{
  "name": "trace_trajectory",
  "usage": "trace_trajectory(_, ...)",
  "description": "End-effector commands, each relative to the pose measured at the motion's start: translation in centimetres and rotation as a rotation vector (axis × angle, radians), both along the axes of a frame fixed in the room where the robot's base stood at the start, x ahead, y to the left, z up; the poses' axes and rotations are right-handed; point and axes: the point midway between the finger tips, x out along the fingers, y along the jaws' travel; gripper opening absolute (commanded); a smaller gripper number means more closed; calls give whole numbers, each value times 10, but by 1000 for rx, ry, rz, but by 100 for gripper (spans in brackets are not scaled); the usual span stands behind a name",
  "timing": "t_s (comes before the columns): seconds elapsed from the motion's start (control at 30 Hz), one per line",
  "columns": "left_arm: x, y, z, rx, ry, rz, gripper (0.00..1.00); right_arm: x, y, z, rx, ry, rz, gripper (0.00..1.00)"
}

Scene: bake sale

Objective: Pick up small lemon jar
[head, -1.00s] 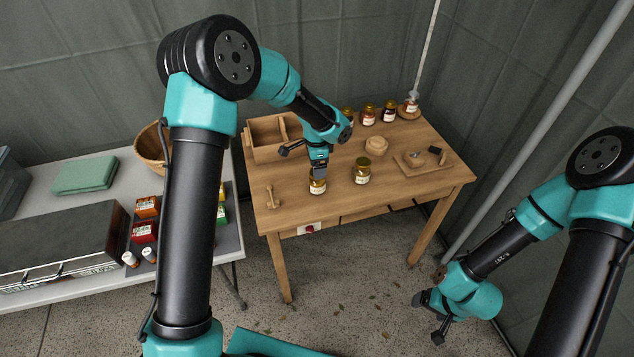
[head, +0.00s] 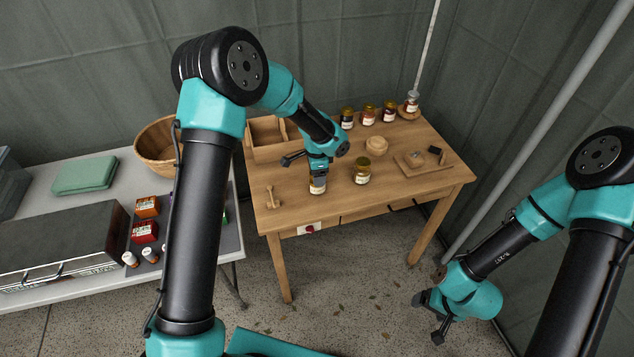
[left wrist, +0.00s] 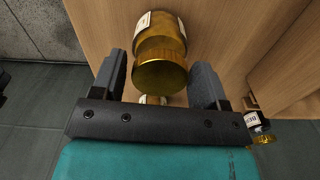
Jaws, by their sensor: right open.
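A small jar with a gold lid and pale label (head: 318,186) stands upright near the front left of the wooden table; its label is too small to read. My left gripper (head: 319,168) is over it and hides its lid. In the left wrist view, this jar (left wrist: 161,72) is between the two open fingers of my left gripper (left wrist: 159,63), with a gap on each side. A similar gold-lidded jar (head: 362,171) stands just to the right. My right gripper (head: 430,317) is open and empty, low in front of the table's right side.
Several jars (head: 368,115) stand along the back of the wooden table (head: 400,190). A wooden crate (head: 264,150), a round wooden piece (head: 377,146) and a board (head: 423,163) are also there. A white table with a basket (head: 154,148) is at left.

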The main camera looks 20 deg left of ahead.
Motion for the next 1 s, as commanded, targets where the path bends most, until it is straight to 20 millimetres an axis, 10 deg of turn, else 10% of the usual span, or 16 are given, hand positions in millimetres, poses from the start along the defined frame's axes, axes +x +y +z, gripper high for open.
trace_trajectory(0.5, 0, 0, 0, 0, -1, 0, 19, 0, 0, 0, 0, 0, 0, 82)
trace_trajectory(1.0, 1, 0, 17, 0, -4, -1, 19, 0, 0, 0, 0, 0, 0, 82)
